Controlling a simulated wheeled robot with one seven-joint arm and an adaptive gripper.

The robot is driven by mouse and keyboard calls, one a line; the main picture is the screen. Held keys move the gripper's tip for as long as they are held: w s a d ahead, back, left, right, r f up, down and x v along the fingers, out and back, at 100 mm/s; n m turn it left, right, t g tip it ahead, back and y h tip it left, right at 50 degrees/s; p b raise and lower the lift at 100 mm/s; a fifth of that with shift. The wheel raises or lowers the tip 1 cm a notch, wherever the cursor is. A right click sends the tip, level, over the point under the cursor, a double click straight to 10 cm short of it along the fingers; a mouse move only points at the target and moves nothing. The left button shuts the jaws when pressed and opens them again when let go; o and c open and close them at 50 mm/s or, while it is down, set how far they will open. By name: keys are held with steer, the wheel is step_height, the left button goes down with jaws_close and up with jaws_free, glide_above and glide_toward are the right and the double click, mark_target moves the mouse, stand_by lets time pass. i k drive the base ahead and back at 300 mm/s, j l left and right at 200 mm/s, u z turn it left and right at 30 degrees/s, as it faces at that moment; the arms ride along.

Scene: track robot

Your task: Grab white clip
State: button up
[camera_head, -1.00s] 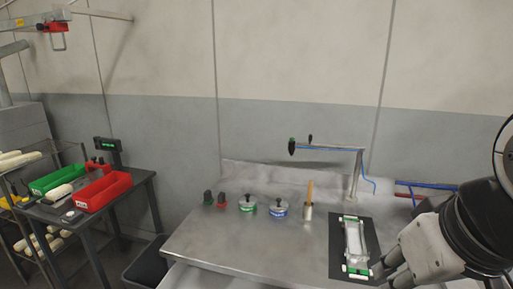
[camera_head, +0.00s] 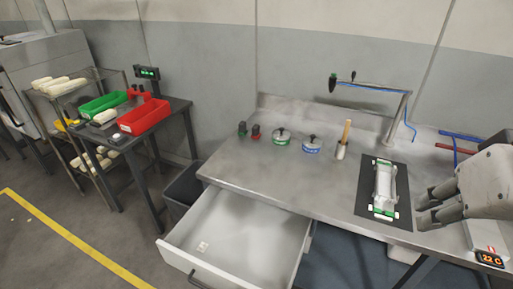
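A small pale piece (camera_head: 202,247), which may be the white clip, lies on the floor of an open white drawer (camera_head: 262,216). It is too small to make out its shape. My gripper (camera_head: 420,214) is at the right, over the steel workbench, just right of the black mat. Its fingers appear spread, with nothing visible between them. It is well to the right of the drawer and apart from the pale piece.
A clear tray with green-and-white ends (camera_head: 384,188) lies on a black mat (camera_head: 366,207). Several tins and a wooden-handled tool (camera_head: 342,145) stand on the steel workbench (camera_head: 300,178). A side table at left holds a red bin (camera_head: 145,117) and a green bin (camera_head: 103,104).

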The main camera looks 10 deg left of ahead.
mark_target(202, 247)
steer(key=u, duration=1.25)
steer(key=z, duration=1.1)
steer(key=l+u, duration=0.15)
steer(key=u, duration=0.3)
steer(key=i+l+u, duration=0.1)
steer(key=u, duration=0.3)
steer(key=l+u, duration=0.25)
steer(key=u, duration=0.2)
steer(key=k, duration=0.65)
steer(key=i+l, duration=0.2)
steer(key=i, duration=0.15)
steer(key=i+l, duration=0.2)
steer(key=i, duration=0.15)
steer(key=z, duration=0.05)
